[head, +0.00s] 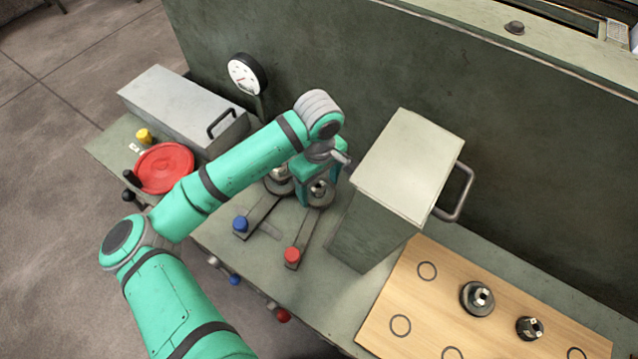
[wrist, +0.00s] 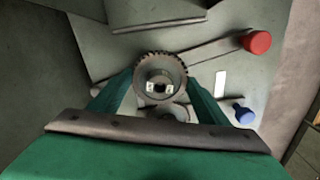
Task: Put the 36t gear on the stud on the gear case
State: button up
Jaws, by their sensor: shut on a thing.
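My gripper (head: 318,190) is shut on a dark toothed gear, which I take to be the 36t gear. In the wrist view the gear (wrist: 145,68) sits between the two green fingers, with a bright hub and a dark square-looking bore facing the camera. In the head view the gripper is low over the bench, between the two grey boxes, and mostly hides the gear. A round metal part (head: 278,187) shows just left of the gripper. I cannot tell which part is the gear case, and no free stud is clearly visible.
Levers with a red knob (head: 291,255) and a blue knob (head: 240,224) lie in front of the gripper. A tall handled box (head: 385,190) stands close on the right. A wooden board (head: 400,290) holds two metal gears (head: 478,298). A red disc (head: 165,167) and dial gauge (head: 243,75) are left.

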jog(key=shift+d, duration=0.1)
jog(key=o, duration=1.9)
jog(key=shift+s, duration=0.1)
jog(key=shift+o, duration=0.2)
jog(key=shift+r, duration=4.25)
jog(key=shift+r, duration=0.1)
